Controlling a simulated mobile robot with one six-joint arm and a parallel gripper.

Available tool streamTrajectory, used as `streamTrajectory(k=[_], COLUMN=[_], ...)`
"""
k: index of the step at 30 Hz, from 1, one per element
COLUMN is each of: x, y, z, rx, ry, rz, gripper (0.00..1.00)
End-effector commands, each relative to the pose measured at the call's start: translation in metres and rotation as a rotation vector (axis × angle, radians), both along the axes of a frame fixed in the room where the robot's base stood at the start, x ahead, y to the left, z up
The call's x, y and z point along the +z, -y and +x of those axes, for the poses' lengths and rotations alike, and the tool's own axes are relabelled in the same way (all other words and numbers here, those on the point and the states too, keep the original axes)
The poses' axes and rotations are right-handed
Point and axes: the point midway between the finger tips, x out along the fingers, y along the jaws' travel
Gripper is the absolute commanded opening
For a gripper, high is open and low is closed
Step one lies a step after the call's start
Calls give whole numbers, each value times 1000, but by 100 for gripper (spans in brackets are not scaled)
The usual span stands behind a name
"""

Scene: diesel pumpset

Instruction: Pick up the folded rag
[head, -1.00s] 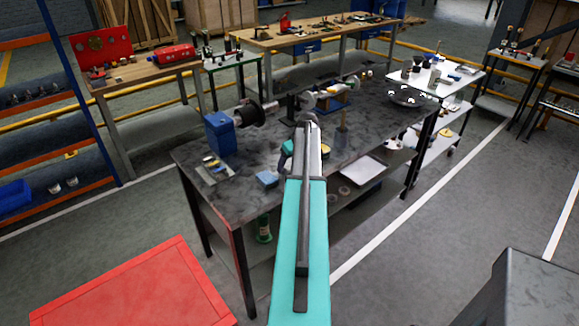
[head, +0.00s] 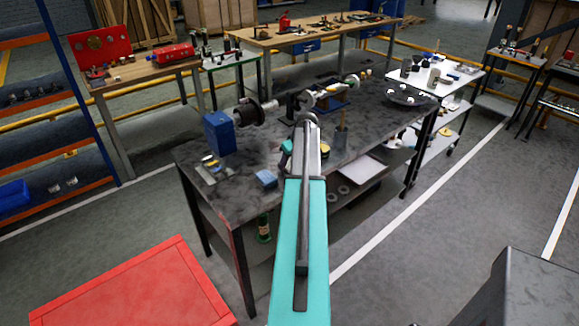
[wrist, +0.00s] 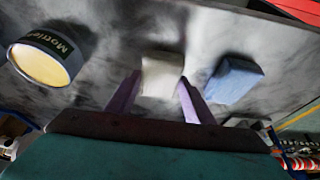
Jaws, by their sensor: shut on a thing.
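In the wrist view a pale cream folded rag (wrist: 162,76) sits between the two purple fingers of my gripper (wrist: 160,84). The fingers touch its left and right sides, so the gripper is shut on it. The dark grey streaked bench top is behind it. I cannot tell whether the rag touches the bench or is clear of it. In the head view my arm hides the rag and the fingertips.
A blue block-like piece (wrist: 233,79) lies close to the right of the rag; it also shows in the head view (head: 266,179). A round tin with a pale yellow face (wrist: 42,62) stands left. The workbench (head: 190,158) also bears a blue box (head: 219,133) and machine parts.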

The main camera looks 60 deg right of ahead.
Motion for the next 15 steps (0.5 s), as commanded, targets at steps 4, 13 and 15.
streamTrajectory(k=[4, 13, 15], x=[1, 10, 16], y=[0, 0, 0], z=[0, 1, 1], rx=[0, 0, 1], ry=[0, 1, 1], rz=[0, 0, -2], gripper=[26, 26, 26])
